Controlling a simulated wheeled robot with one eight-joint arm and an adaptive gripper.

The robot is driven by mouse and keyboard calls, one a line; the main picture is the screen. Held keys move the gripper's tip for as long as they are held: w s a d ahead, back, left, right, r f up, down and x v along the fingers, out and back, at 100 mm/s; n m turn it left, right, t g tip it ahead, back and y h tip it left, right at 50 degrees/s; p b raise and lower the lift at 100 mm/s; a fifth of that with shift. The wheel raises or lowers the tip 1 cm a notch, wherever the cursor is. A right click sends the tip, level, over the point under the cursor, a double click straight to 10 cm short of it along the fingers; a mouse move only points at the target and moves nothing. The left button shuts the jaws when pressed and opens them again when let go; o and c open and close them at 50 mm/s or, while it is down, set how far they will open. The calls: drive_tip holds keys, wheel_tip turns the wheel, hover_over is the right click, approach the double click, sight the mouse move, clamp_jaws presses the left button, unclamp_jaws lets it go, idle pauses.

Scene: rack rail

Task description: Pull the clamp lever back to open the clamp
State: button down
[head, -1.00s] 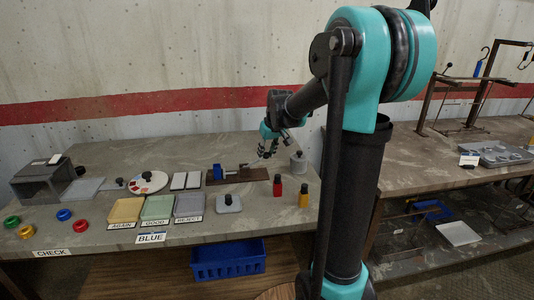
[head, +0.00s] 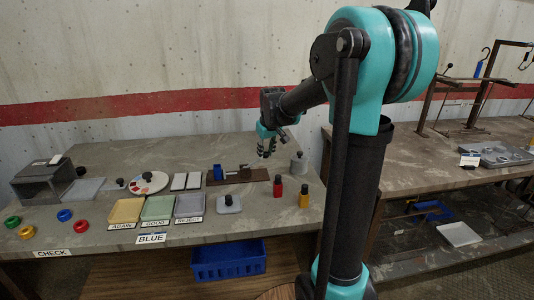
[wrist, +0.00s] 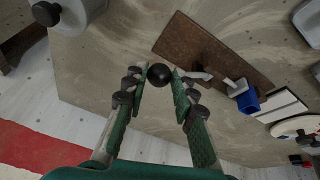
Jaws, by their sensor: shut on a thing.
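The clamp stands on a brown board (head: 225,180) at the back of the table, with a blue block (head: 218,172) at its left end. The board (wrist: 205,48) and blue block (wrist: 248,101) also show in the wrist view. My gripper (head: 265,154) is above the board's right end, pointing down. In the wrist view my gripper (wrist: 160,78) has its two green fingers shut on the black ball knob (wrist: 160,74) of the clamp lever. A pale metal piece (wrist: 198,76) lies just right of the fingers. Most of the lever's shaft is hidden.
A grey canister with a black knob (head: 298,163) stands close to the right of my gripper. Two white plates (head: 186,181) and coloured trays (head: 158,207) lie to the left.

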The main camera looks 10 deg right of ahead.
drive_tip(key=shift+w+a+r+h, duration=0.1)
drive_tip(key=shift+a+r+h, duration=0.3)
drive_tip(key=shift+a+h, duration=0.1)
drive_tip(key=a+r+n+h, duration=0.2)
drive_tip(key=a+h, duration=0.7)
drive_tip(key=shift+r+t, duration=0.3)
drive_tip(key=shift+a+h, duration=0.1)
drive_tip(key=shift+h, duration=0.2)
drive_tip(key=c, duration=1.3)
unclamp_jaws()
drive_tip(key=shift+o, duration=0.2)
